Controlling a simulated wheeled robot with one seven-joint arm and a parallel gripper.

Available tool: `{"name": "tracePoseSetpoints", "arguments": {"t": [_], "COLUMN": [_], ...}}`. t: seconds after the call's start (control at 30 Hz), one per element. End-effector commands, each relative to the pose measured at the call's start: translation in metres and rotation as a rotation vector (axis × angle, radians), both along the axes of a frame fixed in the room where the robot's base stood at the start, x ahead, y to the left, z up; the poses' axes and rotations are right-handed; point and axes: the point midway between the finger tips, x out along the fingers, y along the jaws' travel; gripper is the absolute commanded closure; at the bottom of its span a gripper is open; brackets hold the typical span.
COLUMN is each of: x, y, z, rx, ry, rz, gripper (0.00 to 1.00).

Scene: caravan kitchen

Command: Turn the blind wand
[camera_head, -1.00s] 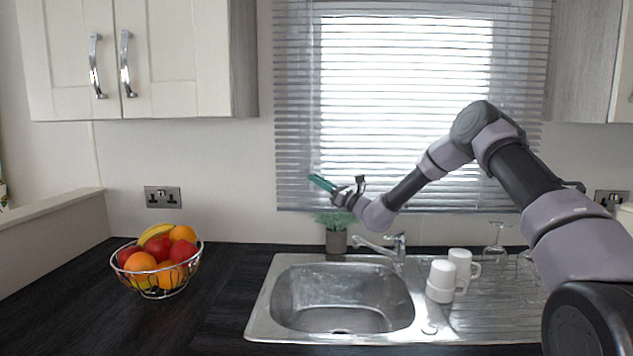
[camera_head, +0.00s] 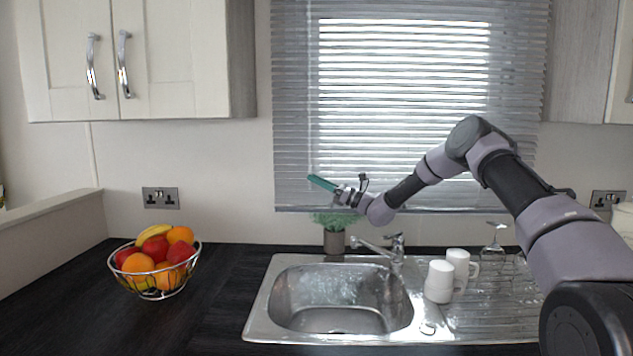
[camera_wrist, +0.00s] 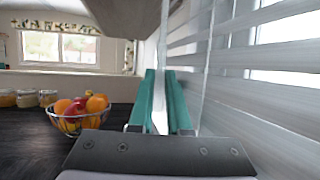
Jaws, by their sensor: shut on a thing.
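The venetian blind (camera_head: 300,100) hangs over the window behind the sink, with grey-white slats lowered; it also fills the right of the wrist view (camera_wrist: 250,105). My gripper (camera_head: 315,180) is at the blind's lower left part, its teal fingers pointing left and slightly up. In the wrist view, the two teal fingers (camera_wrist: 164,78) are shut on the thin white blind wand (camera_wrist: 160,115), which stands between them beside the slats. The wand's upper end is hard to make out.
Below are a potted plant (camera_head: 334,240), a tap (camera_head: 393,248) and a steel sink (camera_head: 262,300). White mugs (camera_head: 438,281) and upturned glasses (camera_head: 494,240) stand on the drainer. A fruit bowl (camera_head: 160,280) is at left. A wall cupboard (camera_head: 170,60) hangs at upper left.

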Motion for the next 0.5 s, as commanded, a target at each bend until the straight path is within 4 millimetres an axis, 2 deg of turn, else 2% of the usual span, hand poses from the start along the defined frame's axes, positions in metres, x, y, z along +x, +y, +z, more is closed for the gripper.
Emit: {"name": "tracePoseSetpoints", "arguments": {"t": [0.03,0.1,0.5], "x": [0.0003,0.0003,0.0003], "y": [-0.0007,-0.0006,-0.0004], "z": [-0.0006,-0.0005,0.0008], "rx": [0.0,0.0,0.002], "ry": [0.001,0.002,0.001], "rz": [-0.001,-0.001,-0.01], "gripper": [0.81,0.55,0.55]}}
